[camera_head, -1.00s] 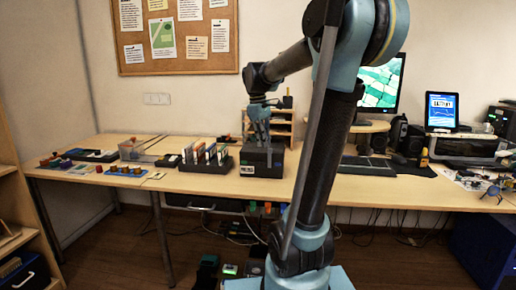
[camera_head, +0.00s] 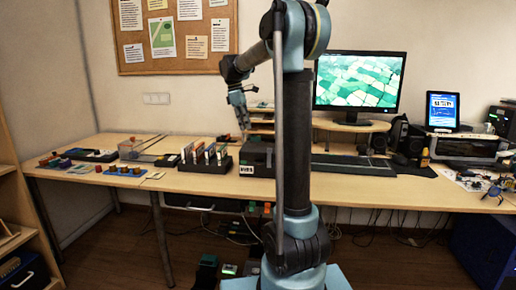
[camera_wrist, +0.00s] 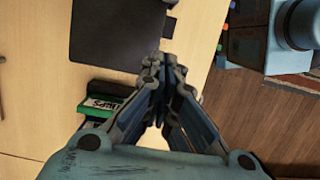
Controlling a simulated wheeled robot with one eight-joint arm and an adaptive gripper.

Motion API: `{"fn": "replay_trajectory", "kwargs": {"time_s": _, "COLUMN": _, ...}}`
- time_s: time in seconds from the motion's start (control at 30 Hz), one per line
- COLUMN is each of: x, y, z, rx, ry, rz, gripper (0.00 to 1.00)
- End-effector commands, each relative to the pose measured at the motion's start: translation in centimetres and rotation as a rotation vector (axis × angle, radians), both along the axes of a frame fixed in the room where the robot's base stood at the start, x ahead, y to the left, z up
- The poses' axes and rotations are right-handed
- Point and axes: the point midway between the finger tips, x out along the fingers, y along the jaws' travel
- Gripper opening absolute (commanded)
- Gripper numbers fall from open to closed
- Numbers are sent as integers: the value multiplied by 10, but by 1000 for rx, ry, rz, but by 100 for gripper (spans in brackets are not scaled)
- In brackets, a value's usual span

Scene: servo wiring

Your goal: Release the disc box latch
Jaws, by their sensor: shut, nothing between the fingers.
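The disc box (camera_head: 257,158) is a dark box with a white label on its front, standing on the desk right of the disc rack. In the wrist view its dark top (camera_wrist: 112,35) fills the upper left. A small dark tab sticks out at its right edge (camera_wrist: 169,28); I cannot tell for sure whether this is the latch or how it stands. My gripper (camera_head: 245,134) is shut and empty, pointing down by the box's upper left side. In the wrist view the closed fingertips (camera_wrist: 162,70) show just off the box's lower right corner.
A dark rack with several upright coloured cases (camera_head: 205,158) stands close left of the box. A green item with a white label (camera_wrist: 102,104) shows in the wrist view. A keyboard (camera_head: 352,165) and monitor (camera_head: 360,80) are to the right. The desk's front edge is near.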

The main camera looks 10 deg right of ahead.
Motion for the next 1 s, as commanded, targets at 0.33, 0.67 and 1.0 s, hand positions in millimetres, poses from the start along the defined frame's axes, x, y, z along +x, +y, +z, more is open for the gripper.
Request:
{"fn": "replay_trajectory", "kwargs": {"time_s": 0.33, "x": -1, "y": -3, "z": -3, "rx": 1, "ry": -1, "rz": -3, "gripper": 0}}
{"fn": "replay_trajectory", "kwargs": {"time_s": 0.67, "x": -4, "y": -14, "z": -48, "rx": 1, "ry": 0, "rz": -4, "gripper": 0}}
{"fn": "replay_trajectory", "kwargs": {"time_s": 1.0, "x": -11, "y": -32, "z": -98, "rx": 0, "ry": -2, "rz": -6, "gripper": 0}}
